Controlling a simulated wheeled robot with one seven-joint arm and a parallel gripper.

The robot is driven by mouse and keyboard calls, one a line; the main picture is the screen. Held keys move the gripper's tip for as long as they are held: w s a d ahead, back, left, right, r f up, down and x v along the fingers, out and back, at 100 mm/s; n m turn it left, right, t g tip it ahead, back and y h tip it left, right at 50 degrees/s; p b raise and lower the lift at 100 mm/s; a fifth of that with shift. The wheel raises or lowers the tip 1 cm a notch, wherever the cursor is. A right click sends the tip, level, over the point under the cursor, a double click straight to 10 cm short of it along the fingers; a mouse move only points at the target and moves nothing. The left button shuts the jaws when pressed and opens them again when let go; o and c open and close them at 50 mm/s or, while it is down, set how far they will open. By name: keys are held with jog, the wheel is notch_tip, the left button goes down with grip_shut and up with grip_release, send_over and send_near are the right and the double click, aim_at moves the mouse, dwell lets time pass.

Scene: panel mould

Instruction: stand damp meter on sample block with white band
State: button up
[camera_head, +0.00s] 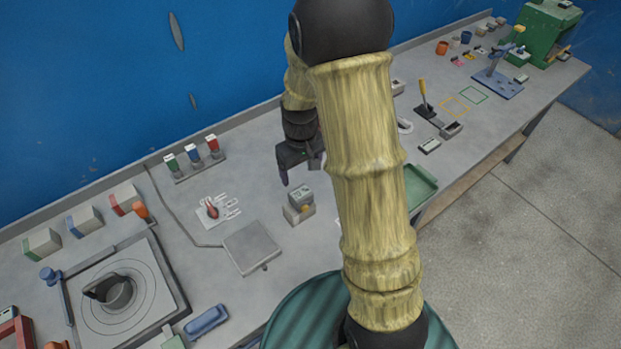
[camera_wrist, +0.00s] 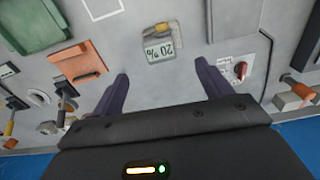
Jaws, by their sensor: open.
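The damp meter (camera_head: 301,195) is a small grey box with a display. It appears to rest on or against a pale grey block (camera_head: 299,214) in the middle of the bench; I cannot make out a white band on that block. In the wrist view the meter (camera_wrist: 159,48) reads "20 %" and lies just beyond the fingertips, centred between them. My gripper (camera_head: 300,171) is open and empty, behind and above the meter. Both spread fingers show in the wrist view (camera_wrist: 161,72). Blocks with green (camera_head: 42,243), blue (camera_head: 84,220) and red (camera_head: 125,199) bands stand at left.
A red rotary switch (camera_head: 211,209) and a grey plate (camera_head: 252,248) lie left of the meter. A green tray (camera_head: 422,187) is at right, partly behind my arm. A round turntable (camera_head: 140,300) fills the front left.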

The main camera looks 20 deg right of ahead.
jog(key=s+r+m+t, duration=0.2)
jog(key=s+r, duration=0.6)
jog(key=s, duration=0.5)
jog(key=shift+r+m, duration=0.15)
jog(key=shift+m, duration=0.45)
